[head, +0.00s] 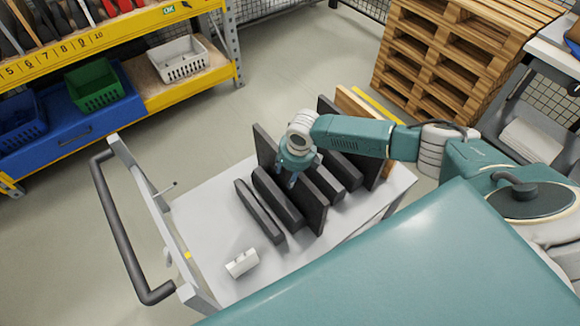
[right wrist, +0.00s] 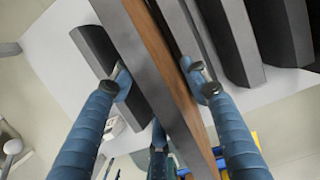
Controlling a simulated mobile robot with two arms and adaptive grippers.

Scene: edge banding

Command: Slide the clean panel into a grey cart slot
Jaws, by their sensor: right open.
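A dark upright panel (head: 314,199) stands in a slot of the grey cart (head: 215,220), between low dark divider blocks. My right gripper (head: 291,181) is over this panel. In the right wrist view the panel's edge, with a grey strip and a brown strip (right wrist: 152,45), runs between the open fingers of the right gripper (right wrist: 160,85). The fingers lie on both sides of it; whether they touch it I cannot tell. My left gripper is not in view.
More divider blocks (head: 259,212) stand on the cart. Another tall dark panel (head: 372,172) and a light wooden board (head: 350,105) stand at its far side. A small white object (head: 242,263) lies near the front. The cart handle (head: 122,230) is at left; pallets (head: 440,55) are behind.

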